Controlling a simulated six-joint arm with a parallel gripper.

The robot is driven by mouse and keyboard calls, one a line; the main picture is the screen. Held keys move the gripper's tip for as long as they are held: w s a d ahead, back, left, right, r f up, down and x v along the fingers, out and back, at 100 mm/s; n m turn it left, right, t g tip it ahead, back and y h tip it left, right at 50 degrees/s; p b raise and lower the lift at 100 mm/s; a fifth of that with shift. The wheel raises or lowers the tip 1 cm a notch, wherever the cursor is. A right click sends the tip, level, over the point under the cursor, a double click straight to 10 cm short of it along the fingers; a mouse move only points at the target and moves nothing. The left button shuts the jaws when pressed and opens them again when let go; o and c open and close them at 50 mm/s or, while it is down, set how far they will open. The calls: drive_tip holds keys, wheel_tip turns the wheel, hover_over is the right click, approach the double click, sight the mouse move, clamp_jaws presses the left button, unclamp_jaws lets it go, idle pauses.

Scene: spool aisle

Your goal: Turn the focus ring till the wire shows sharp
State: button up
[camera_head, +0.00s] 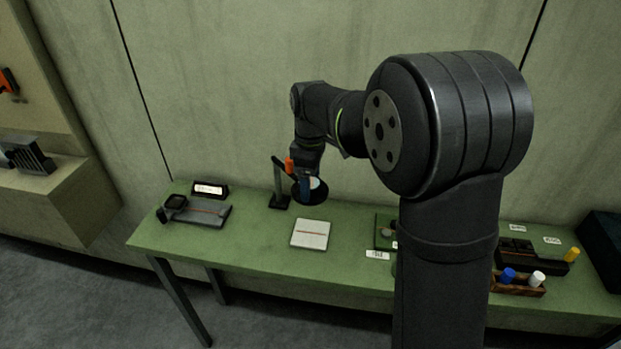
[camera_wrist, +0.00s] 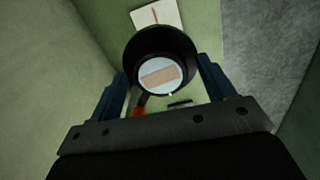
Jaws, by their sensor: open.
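A magnifier with a black focus ring (camera_head: 310,196) stands on a post (camera_head: 279,185) with an orange part near its top. In the wrist view the black ring (camera_wrist: 160,40) surrounds a pale lens (camera_wrist: 160,76). A broad, pale brown band crosses the lens, wide and soft rather than a thin line. My gripper (camera_head: 305,184) is at the ring; in the wrist view my gripper (camera_wrist: 162,72) is open, one blue finger on each side of the ring. Whether they touch it I cannot tell. A white plate (camera_head: 310,241) carries a thin reddish wire (camera_head: 310,234).
A grey device (camera_head: 205,212) and a small lit display (camera_head: 210,189) sit at the bench's left end. On the right are a dark tray (camera_head: 537,258), a wooden rack (camera_head: 518,288) and blue, white and yellow pieces. My arm hides part of the green bench (camera_head: 250,252).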

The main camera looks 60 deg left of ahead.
drive_tip(key=c, duration=1)
drive_tip(key=shift+o, duration=0.2)
drive_tip(key=shift+m, duration=2.2)
drive_tip(key=o, duration=1)
drive_tip(key=shift+c, duration=0.2)
wheel_tip(320, 180, up, 18)
drive_tip(key=shift+f, duration=0.25)
drive_tip(key=shift+f, duration=0.15)
wheel_tip(320, 180, down, 17)
drive_tip(key=shift+f, duration=0.15)
